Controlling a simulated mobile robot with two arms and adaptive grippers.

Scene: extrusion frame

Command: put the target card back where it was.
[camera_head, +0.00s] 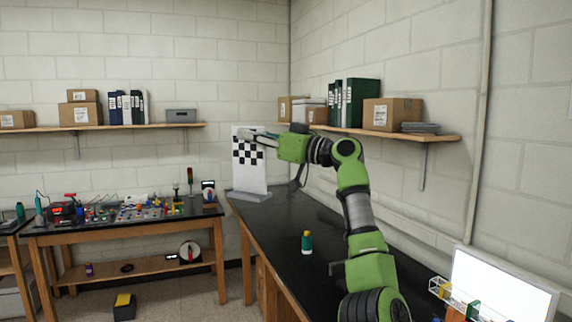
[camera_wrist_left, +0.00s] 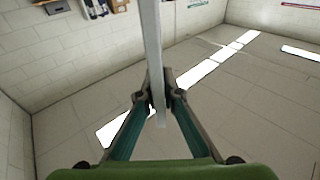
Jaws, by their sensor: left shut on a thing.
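The target card (camera_head: 249,176) is a tall white panel with a black-and-white checker pattern. It stands upright at the far end of the black bench, directly over a grey base (camera_head: 249,196). I cannot tell whether its lower edge touches the base. My left gripper (camera_head: 250,136) is shut on the card near its upper part and hides some of the pattern. In the left wrist view the card (camera_wrist_left: 153,45) shows edge-on as a thin pale strip between the two fingertips (camera_wrist_left: 158,97). My right gripper is not in view.
A green bottle with an orange cap (camera_head: 307,242) stands on the black bench (camera_head: 285,215). A wall shelf (camera_head: 440,134) with boxes and binders hangs above right. A cluttered workbench (camera_head: 125,228) is at left. A lit white panel (camera_head: 500,285) is at lower right.

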